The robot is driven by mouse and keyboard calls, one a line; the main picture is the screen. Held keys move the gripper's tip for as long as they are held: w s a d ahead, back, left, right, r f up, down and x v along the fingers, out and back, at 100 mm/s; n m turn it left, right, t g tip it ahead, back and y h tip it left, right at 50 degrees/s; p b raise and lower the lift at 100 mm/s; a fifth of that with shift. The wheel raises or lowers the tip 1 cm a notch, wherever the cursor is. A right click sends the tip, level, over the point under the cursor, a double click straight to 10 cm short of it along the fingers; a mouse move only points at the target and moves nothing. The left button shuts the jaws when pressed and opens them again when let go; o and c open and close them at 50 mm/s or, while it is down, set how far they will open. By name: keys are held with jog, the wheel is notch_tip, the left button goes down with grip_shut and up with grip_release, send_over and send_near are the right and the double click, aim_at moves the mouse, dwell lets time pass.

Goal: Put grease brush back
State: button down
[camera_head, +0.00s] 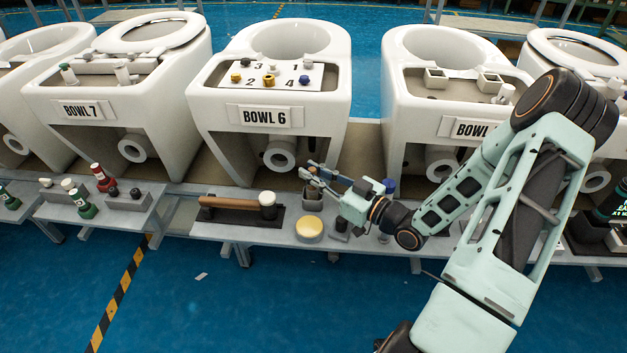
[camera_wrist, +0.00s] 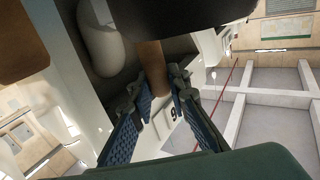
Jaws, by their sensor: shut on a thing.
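My gripper (camera_head: 312,175) is low over the parts shelf in front of the BOWL 6 toilet. In the wrist view, my gripper (camera_wrist: 157,85) is shut on the brown handle of the grease brush (camera_wrist: 152,83). The brush's bristle end is hidden in the wrist view. A dark grey cup-like holder (camera_head: 312,203) stands on the shelf just under my fingertips. I cannot tell whether the brush is inside it or above it.
A round yellow tin (camera_head: 309,228) sits just in front of the holder. A blue-capped bottle (camera_head: 389,187) stands right of my gripper. The BOWL 6 toilet (camera_head: 220,145) rises behind.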

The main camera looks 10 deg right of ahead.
jog(key=shift+d+f, duration=0.1)
jog(key=shift+f, duration=0.8)
jog(key=shift+f, duration=0.1)
jog(key=shift+f+b, duration=0.2)
jog(key=shift+b, duration=0.15)
jog(key=c, duration=1.8)
grip_release()
jog(key=shift+r, duration=0.1)
jog(key=shift+c, duration=0.2)
jog(key=shift+r, duration=0.15)
jog(key=shift+s+d+p, duration=0.2)
jog(key=shift+p, duration=0.15)
jog(key=p+v, duration=0.1)
jog(key=v, duration=1)
jog(key=shift+s+d, duration=0.15)
jog(key=shift+s, duration=0.05)
